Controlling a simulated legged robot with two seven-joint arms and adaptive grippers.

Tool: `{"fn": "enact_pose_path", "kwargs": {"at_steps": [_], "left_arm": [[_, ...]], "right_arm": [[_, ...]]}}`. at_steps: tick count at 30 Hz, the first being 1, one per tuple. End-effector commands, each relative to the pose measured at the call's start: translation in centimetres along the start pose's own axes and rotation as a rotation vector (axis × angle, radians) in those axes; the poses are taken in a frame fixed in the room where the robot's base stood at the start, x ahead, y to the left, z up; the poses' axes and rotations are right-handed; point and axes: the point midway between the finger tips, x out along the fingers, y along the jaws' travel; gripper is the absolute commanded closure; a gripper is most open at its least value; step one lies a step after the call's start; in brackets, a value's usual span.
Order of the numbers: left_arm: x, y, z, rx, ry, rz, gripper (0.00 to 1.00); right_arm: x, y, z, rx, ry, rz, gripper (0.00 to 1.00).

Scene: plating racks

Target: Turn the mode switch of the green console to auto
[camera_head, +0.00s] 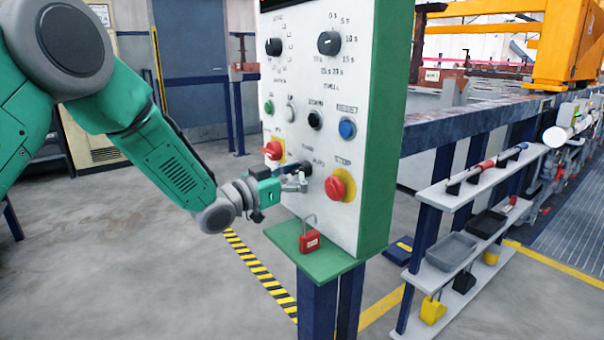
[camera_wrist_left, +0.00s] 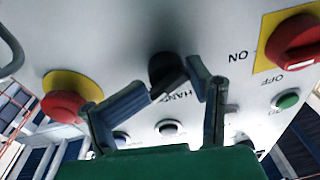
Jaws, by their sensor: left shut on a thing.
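The green console (camera_head: 384,120) has a white front panel (camera_head: 355,100). Its black mode switch (camera_head: 307,168) sits low on the panel, near an AUTO label, left of the red stop button (camera_head: 337,188). My left gripper (camera_head: 298,180) is at the panel, its fingers at the switch. Which position the handle points to is hard to tell. My right gripper is not in view.
A red rotary switch (camera_head: 272,150) on yellow is left of the mode switch. A red padlock (camera_head: 310,242) stands on the green ledge (camera_head: 330,262) below. A shelf rack (camera_head: 455,195) with trays and tools stands right. Open floor lies left.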

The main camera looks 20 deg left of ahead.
Motion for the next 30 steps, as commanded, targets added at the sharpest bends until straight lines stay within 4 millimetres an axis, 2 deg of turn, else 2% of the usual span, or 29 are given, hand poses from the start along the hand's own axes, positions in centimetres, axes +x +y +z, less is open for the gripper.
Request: {"fn": "enact_pose_path", "kwargs": {"at_steps": [1,10,11,23,26,30], "left_arm": [[-0.2,-0.9,0.1,0.003,-0.004,-0.019,0.84],[-0.2,-1.0,0.0,0.004,-0.001,-0.02,0.84],[-0.2,-1.0,0.0,0.004,-0.001,-0.02,0.5],[-0.7,-0.6,-0.1,0.004,-0.002,-0.017,0.5],[-1.9,-0.4,-0.2,0.002,0.0,-0.014,0.5],[-4.9,-0.2,-0.4,0.003,0.002,-0.013,0.5]], "right_arm": [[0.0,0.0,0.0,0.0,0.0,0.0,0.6],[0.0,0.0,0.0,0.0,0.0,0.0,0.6],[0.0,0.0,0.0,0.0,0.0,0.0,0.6],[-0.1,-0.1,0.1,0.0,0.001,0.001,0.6],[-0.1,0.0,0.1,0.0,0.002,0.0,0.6],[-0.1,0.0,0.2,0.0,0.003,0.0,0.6]]}}
